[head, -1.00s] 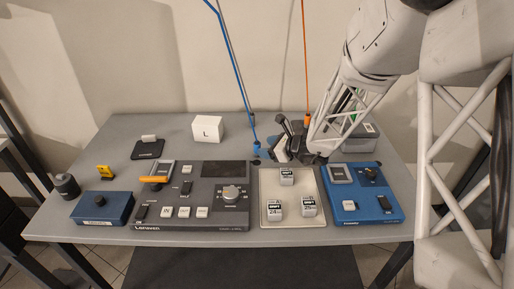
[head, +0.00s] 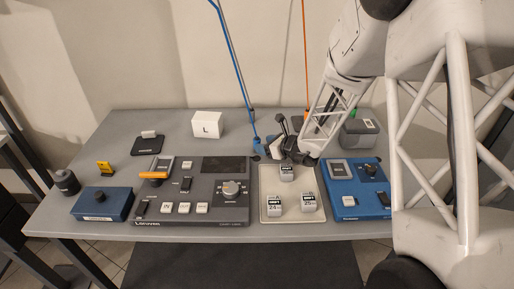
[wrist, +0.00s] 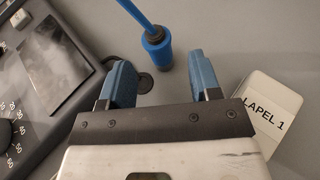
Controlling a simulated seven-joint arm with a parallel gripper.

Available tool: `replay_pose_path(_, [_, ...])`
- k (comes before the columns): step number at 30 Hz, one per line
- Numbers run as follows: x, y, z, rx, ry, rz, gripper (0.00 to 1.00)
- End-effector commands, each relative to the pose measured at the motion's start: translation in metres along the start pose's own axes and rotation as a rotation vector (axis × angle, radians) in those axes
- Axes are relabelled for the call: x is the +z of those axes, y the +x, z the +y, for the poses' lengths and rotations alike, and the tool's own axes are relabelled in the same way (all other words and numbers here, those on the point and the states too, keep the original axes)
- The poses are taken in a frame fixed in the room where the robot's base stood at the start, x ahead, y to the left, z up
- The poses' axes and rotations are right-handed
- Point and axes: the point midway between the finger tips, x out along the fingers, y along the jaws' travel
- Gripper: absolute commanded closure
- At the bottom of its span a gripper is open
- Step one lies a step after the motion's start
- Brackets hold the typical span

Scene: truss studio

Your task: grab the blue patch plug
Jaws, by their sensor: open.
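The blue patch plug (wrist: 156,46) stands on the grey table in the wrist view, its blue cable leading up and away from its top. In the head view the plug (head: 255,141) is just left of my gripper (head: 270,149), behind the large console. In the wrist view my gripper (wrist: 159,82) is open, with its two blue fingers apart. Nothing is between the fingers.
A white card labelled LAPEL 1 (wrist: 270,112) lies right of the right finger. The large console (wrist: 38,75) is to the left. An orange cable (head: 304,60) hangs behind my arm. A tray (head: 292,216) with several small blocks and a blue panel (head: 360,205) stand in front.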

Motion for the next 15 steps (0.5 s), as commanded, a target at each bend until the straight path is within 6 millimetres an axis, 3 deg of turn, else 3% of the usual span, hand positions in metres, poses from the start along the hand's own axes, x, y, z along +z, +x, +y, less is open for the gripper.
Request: replay_pose_path(15, [0.0001,0.0091,0.0001,0.000,-0.001,0.000,0.43])
